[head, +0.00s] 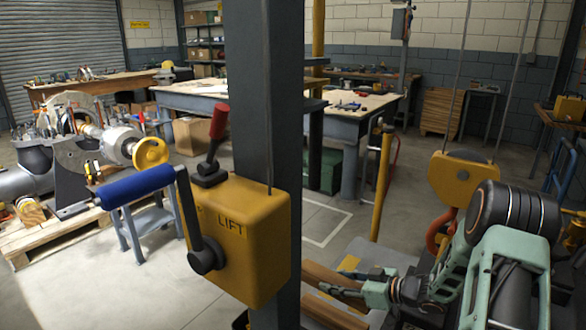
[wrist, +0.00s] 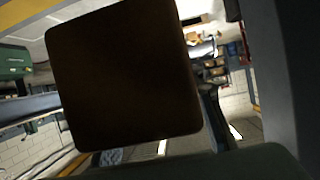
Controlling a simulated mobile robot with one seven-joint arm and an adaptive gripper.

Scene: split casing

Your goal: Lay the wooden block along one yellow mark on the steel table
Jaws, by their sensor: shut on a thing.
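My gripper (head: 345,288) is at the lower right in the head view, shut on the wooden block (head: 322,274). Brown wood shows above and below the fingers there; I cannot tell whether all of it is one piece. In the wrist view, the block's dark, squarish end (wrist: 120,75) fills much of the picture, close to the camera and slightly tilted. A yellow mark (head: 348,263) shows on the steel table (head: 385,255) just behind the block. The post and lift box hide part of the table. I cannot tell whether the block touches the tabletop.
A grey post (head: 252,90) with a yellow lift box (head: 240,240) and blue-handled crank (head: 135,187) stands left of my gripper. A yellow hoist block (head: 461,182) hangs on cables at right. A yellow upright post (head: 381,185) stands behind the table.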

